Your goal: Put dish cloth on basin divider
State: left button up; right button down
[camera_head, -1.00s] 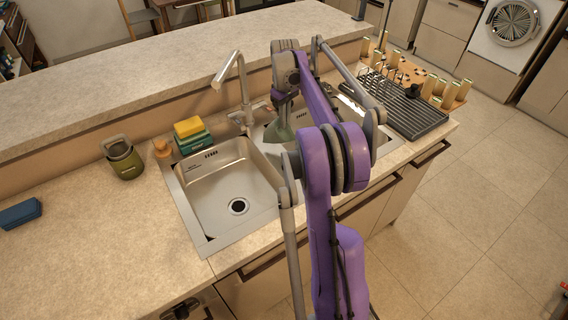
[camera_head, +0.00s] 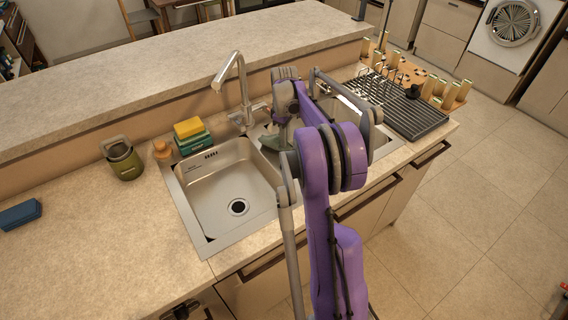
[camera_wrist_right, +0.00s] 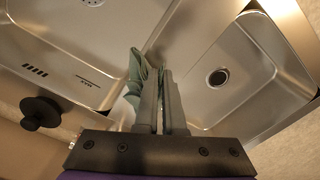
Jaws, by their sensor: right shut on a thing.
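The green-grey dish cloth (camera_wrist_right: 135,76) is pinched between the fingers of my right gripper (camera_wrist_right: 160,85) in the wrist view. Folds of it hang out on the left side of the fingers. The metal basin divider (camera_wrist_right: 190,40) lies below and beyond the fingertips, between the two sink bowls. I cannot tell whether the cloth touches it. In the head view my right gripper (camera_head: 284,115) is over the sink's middle, with the cloth (camera_head: 271,141) low beneath it. My purple arm hides much of the divider and the right bowl. My left gripper is not in view.
The left basin (camera_head: 228,195) is empty. The faucet (camera_head: 240,90) rises behind the sink near the gripper. A yellow sponge (camera_head: 188,127), a wooden-handled brush (camera_head: 162,149) and a green cup (camera_head: 123,158) stand to the left. A dish rack (camera_head: 405,107) lies on the right.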

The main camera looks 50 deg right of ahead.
jog(key=s+a+f, duration=0.1)
jog(key=s+a, duration=0.1)
jog(key=s+a+f, duration=0.1)
jog(key=a+f, duration=0.1)
jog(key=s+a+f, duration=0.1)
jog(key=s+a, duration=0.1)
jog(key=shift+s+a+f, duration=0.25)
jog(key=shift+s+a, duration=0.05)
jog(key=c, duration=0.6)
grip_release()
jog(key=s+a+r, duration=0.2)
jog(key=a+r, duration=0.1)
jog(key=r, duration=0.7)
jog(key=shift+s, duration=0.35)
jog(key=shift+a, duration=0.1)
